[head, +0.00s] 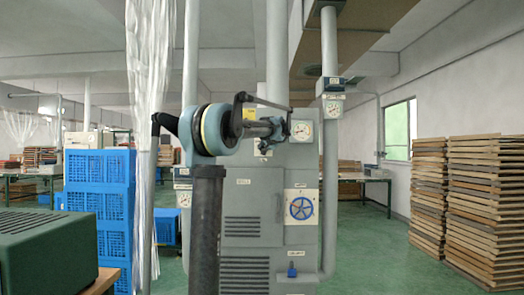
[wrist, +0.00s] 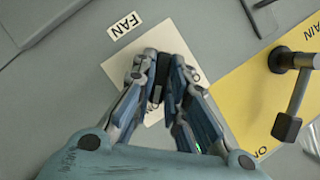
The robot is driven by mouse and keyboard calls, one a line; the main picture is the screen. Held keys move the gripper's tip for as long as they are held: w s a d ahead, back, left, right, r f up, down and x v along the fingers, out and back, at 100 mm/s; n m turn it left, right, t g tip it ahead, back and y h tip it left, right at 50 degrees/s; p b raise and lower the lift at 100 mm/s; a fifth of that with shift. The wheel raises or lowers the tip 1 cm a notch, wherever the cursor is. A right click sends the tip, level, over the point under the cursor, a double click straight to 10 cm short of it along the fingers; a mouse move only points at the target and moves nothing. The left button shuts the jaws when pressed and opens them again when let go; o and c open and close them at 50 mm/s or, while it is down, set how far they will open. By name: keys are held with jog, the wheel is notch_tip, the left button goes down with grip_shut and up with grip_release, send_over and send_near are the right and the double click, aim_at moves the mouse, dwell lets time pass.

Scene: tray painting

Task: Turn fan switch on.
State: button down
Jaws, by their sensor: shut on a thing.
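The fan switch (wrist: 158,66) shows in the wrist view as a small dark handle on a cream plate (wrist: 188,50), below a tilted label reading FAN (wrist: 125,25). My gripper (wrist: 158,85) has its two fingers on either side of this handle and is shut on it. The fingers hide most of the plate and its lower markings, so the switch's setting cannot be read. In the head view my gripper (head: 284,131) is at the upper front of the grey cabinet (head: 245,200); the fan switch is hidden there.
Right of the fan plate in the wrist view, a lever (wrist: 293,85) stands out from a yellow plate (wrist: 240,95) with a MAIN label. On the cabinet are a round gauge (head: 301,131) and a blue handwheel (head: 301,207). Blue crates (head: 97,200) stand left; stacked trays (head: 485,205) stand right.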

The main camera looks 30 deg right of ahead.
jog(key=c, duration=1.6)
grip_release()
jog(key=shift+w+a+f, duration=0.1)
jog(key=shift+w+a, duration=0.05)
jog(key=shift+w, duration=0.05)
jog(key=shift+s, duration=0.45)
jog(key=v, duration=1.1)
jog(key=shift+a, duration=0.1)
